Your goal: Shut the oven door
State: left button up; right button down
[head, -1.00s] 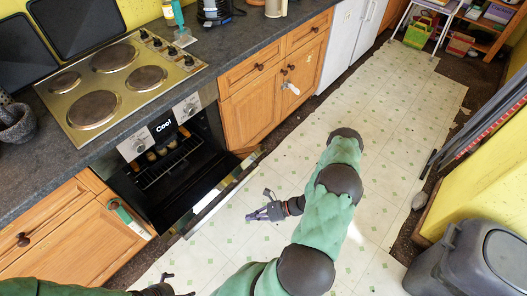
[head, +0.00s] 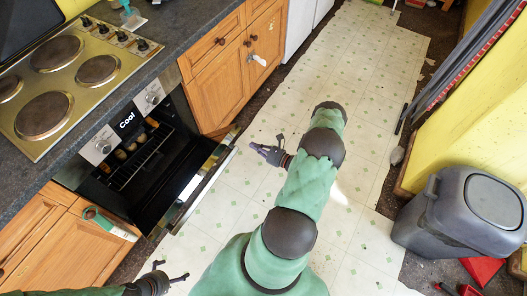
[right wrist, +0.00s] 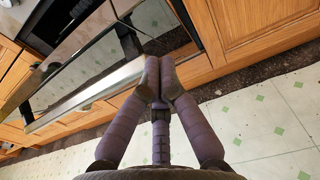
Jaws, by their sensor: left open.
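The oven (head: 128,122) is built in under the hob, left of centre in the head view. Its door (head: 203,187) hangs open, folded down and out over the floor, with the dark cavity and rack exposed. The door's metal edge also crosses the right wrist view (right wrist: 85,95). My right gripper (head: 264,145) is just beyond the door's far outer corner; I cannot tell whether it touches. In the right wrist view its fingers (right wrist: 158,82) overlap the end of that edge, and nothing shows in them. My left gripper (head: 173,270) is open and empty below the door's near corner.
Wooden cupboards (head: 220,75) flank the oven under the dark worktop (head: 180,40). A grey bin (head: 450,215) stands at the right. The tiled floor (head: 360,110) is clear between.

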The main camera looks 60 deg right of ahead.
jog(key=w+r+b, duration=0.1)
jog(key=w+r, duration=0.1)
jog(key=w, duration=0.3)
jog(key=shift+w+a+r, duration=0.25)
